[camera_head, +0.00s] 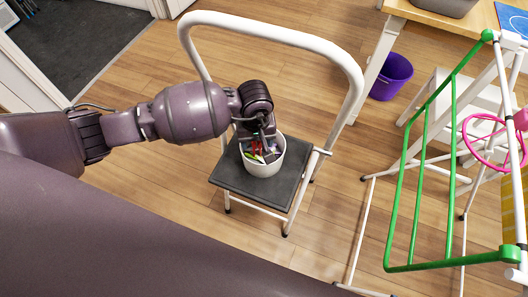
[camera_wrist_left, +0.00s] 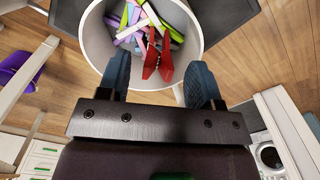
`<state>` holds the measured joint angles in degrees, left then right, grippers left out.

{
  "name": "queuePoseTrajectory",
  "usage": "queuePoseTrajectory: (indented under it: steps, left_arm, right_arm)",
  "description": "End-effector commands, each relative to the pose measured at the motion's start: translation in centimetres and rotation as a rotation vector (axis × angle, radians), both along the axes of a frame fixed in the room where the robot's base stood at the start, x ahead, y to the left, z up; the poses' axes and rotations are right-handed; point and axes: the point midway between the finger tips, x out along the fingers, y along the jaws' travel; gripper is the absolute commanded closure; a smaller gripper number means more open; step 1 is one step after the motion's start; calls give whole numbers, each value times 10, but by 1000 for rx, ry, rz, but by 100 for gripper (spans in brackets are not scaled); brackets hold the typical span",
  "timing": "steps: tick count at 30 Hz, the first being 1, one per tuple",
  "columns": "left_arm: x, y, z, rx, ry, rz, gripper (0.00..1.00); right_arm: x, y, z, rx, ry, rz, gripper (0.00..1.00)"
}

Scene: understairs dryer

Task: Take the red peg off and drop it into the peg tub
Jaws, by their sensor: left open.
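The peg tub (camera_head: 265,168) is a white round bucket on the dark top of a step stool. It holds several coloured pegs, and its rim also shows in the left wrist view (camera_wrist_left: 92,40). The red peg (camera_wrist_left: 157,58) shows inside the tub's outline, over the other pegs; a bit of red also shows in the head view (camera_head: 257,147). I cannot tell whether it rests on them or is just above. My left gripper (camera_head: 262,143) is over the tub, pointing down. Its fingers are apart (camera_wrist_left: 158,80), one on each side of the red peg with gaps. My right gripper is not in view.
The step stool (camera_head: 232,174) has a tall white handrail (camera_head: 290,38) arching behind my left gripper. A drying rack with green rails (camera_head: 420,165) stands at the right. A purple bucket (camera_head: 391,77) is on the floor behind. Wooden floor around the stool is clear.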

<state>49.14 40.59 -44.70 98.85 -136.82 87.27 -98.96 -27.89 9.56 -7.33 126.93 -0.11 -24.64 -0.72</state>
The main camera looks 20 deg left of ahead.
Motion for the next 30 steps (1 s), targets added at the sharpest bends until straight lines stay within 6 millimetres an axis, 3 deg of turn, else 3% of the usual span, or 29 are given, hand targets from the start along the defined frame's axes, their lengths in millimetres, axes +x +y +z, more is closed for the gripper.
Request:
queuePoseTrajectory:
  steps: [1, 3, 12, 18, 30]
  left_arm:
    - [3, 1, 17, 1, -13, 0, 41]
    - [4, 1, 31, 1, -14, 0, 41]
    - [2, 0, 77, 0, -9, 0, 41]
    - [1, 0, 89, 1, -4, 1, 41]
    - [0, 0, 89, 1, -2, 1, 41]
  right_arm:
    - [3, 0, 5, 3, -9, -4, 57]
    - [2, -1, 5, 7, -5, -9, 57]
    - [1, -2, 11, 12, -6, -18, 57]
    - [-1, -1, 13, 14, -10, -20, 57]
    - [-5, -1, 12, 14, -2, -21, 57]
